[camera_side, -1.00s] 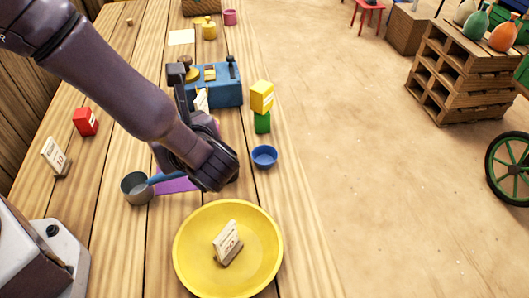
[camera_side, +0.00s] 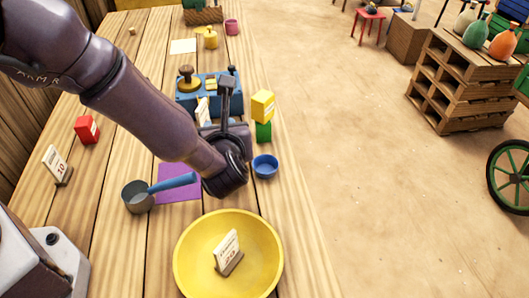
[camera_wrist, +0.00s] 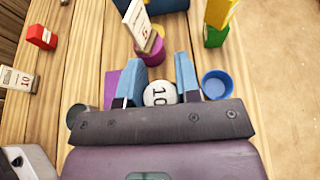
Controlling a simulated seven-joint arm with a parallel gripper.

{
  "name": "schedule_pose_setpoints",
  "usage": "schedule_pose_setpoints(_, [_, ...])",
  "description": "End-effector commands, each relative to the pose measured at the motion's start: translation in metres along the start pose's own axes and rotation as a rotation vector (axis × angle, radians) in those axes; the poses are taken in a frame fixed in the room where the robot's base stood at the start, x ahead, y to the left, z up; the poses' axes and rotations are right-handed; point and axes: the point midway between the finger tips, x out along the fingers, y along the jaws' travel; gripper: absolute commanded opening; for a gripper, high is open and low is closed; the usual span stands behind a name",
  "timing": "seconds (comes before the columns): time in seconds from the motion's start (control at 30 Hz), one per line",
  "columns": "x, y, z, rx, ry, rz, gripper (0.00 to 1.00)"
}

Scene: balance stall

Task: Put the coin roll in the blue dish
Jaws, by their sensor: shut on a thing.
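The coin roll (camera_wrist: 158,94) shows in the wrist view as a white round face marked "10". It sits between the two blue fingers of my gripper (camera_wrist: 160,65), which is shut on it. The blue dish (camera_side: 265,167) is a small round bowl on the table, just right of my wrist in the side view. In the wrist view the dish (camera_wrist: 217,85) is just right of the right finger, and its visible inside looks empty.
A yellow bowl (camera_side: 190,258) with a price card stands in front. A grey pan (camera_side: 137,202) and purple mat (camera_side: 182,192) lie left of the wrist. Yellow (camera_side: 263,104) and green (camera_side: 263,131) blocks are stacked behind the dish. A blue scale (camera_side: 186,99) stands further back.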

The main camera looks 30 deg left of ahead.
Motion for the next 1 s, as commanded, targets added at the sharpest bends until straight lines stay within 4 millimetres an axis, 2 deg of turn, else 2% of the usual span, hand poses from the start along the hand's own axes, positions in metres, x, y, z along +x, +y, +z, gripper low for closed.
schedule_pose_setpoints(0.03, [0.008,-0.011,-0.004,-0.001,-0.001,0.002,0.00])
schedule_pose_setpoints(0.2, [0.030,-0.044,-0.013,-0.003,0.000,0.003,0.00])
schedule_pose_setpoints(0.4, [0.054,-0.070,-0.040,0.001,-0.001,0.003,0.00])
schedule_pose_setpoints(0.77, [0.072,-0.089,-0.060,-0.002,0.000,0.002,0.00])
schedule_pose_setpoints(0.9, [0.080,-0.088,-0.081,0.001,0.000,0.002,0.00])
schedule_pose_setpoints(1.0, [0.082,-0.089,-0.086,-0.001,-0.001,0.001,0.00])
